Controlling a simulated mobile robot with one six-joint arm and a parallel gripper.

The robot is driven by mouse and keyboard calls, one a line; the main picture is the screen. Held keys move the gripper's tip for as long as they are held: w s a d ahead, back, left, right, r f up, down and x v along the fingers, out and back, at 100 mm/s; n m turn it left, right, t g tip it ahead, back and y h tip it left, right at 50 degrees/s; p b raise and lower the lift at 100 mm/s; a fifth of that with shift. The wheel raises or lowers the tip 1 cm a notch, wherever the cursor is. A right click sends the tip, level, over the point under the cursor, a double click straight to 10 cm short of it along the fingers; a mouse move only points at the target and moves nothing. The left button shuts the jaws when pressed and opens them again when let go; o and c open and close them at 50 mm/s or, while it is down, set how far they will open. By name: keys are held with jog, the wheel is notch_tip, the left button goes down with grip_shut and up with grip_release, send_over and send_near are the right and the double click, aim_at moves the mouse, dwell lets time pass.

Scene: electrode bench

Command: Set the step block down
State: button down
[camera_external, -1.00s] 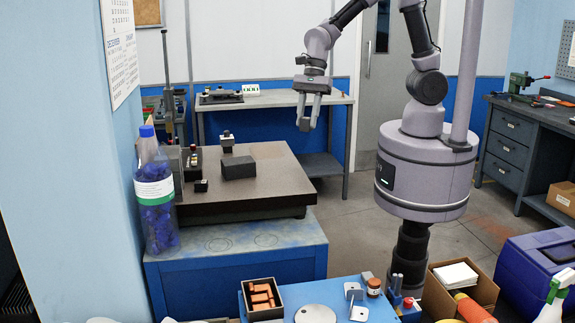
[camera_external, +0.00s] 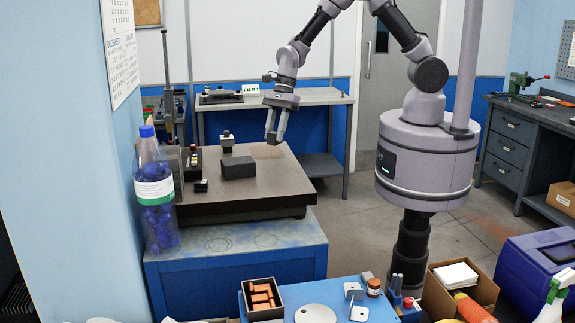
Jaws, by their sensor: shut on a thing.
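My gripper (camera_external: 273,138) points down over the back right part of the dark surface plate (camera_external: 270,195). Its fingers are shut on a small dark piece at their tips, which I take to be the step block; it is too small and too covered by the fingers to make out its steps. I cannot tell for sure whether it touches the plate. A larger dark block (camera_external: 238,167) lies on the plate to the left and in front of my gripper.
A small upright dark piece (camera_external: 227,143) and a small black block (camera_external: 201,186) stand on the plate's left side. A tall bottle of blue stuff (camera_external: 155,195) stands at the plate's left edge. The plate's right and front parts are clear. A grey bench (camera_external: 315,97) stands behind.

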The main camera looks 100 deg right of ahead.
jog(key=w, duration=0.4)
jog(key=shift+w+d+f, duration=0.15)
jog(key=shift+w+d, duration=0.1)
jog(key=shift+w, duration=0.1)
jog(key=f, duration=0.3)
jog(key=shift+w+f, duration=0.35)
jog(key=shift+s, duration=0.1)
jog(key=c, duration=1.1)
grip_release()
jog(key=shift+f, duration=0.15)
